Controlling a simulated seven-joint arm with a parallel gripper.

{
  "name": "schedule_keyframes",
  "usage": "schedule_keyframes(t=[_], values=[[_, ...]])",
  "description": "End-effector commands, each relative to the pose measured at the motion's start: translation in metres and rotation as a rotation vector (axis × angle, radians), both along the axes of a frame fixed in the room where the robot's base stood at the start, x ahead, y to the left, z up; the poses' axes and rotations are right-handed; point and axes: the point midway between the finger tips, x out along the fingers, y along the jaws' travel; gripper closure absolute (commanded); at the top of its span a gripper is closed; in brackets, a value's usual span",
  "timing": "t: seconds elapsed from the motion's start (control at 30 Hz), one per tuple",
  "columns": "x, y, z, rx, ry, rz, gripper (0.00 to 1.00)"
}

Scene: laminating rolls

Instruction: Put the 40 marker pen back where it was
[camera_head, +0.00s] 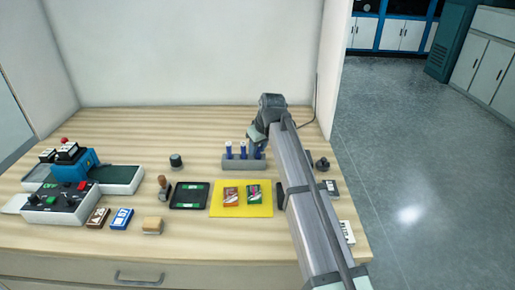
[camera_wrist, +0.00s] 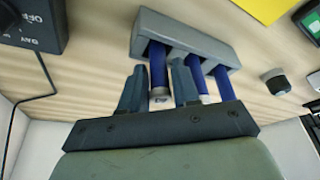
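The grey pen holder (camera_head: 245,164) stands on the wooden table and shows large in the wrist view (camera_wrist: 182,38). Three blue marker pens stand upright in it. My gripper (camera_wrist: 160,72) straddles one marker pen (camera_wrist: 158,67), with a finger on each side. Small gaps seem to show between the fingers and the pen, so the gripper looks slightly open. The pen's foot is in the holder. A white label (camera_wrist: 160,98) shows on its top end, too small to read surely. The other two pens (camera_wrist: 196,78) (camera_wrist: 222,82) are to its right in the wrist view.
A yellow mat (camera_head: 242,211) with two cards lies in front of the holder. A black tray (camera_head: 190,203) and a stamp (camera_head: 164,188) are left of it. A laminating machine (camera_head: 80,170) stands at the far left. The table behind the holder is clear.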

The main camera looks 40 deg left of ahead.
Motion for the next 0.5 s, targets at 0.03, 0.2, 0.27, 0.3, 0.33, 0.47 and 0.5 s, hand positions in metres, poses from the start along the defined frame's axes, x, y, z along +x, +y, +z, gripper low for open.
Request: schedule_keyframes(t=[0.03, 0.2, 0.27, 0.3, 0.33, 0.47, 0.5], values=[[0.000, -0.001, 0.004, 0.001, -0.001, 0.000, 0.69], [-0.002, -0.009, 0.025, 0.001, -0.001, 0.000, 0.69], [-0.002, -0.013, 0.036, 0.003, -0.001, 0.000, 0.69], [-0.003, -0.016, 0.043, 0.002, -0.001, 0.000, 0.69], [-0.003, -0.018, 0.048, 0.001, -0.001, 0.000, 0.69], [-0.004, -0.026, 0.071, 0.001, -0.001, 0.000, 0.69], [-0.005, -0.028, 0.078, 0.002, -0.001, 0.000, 0.69]])
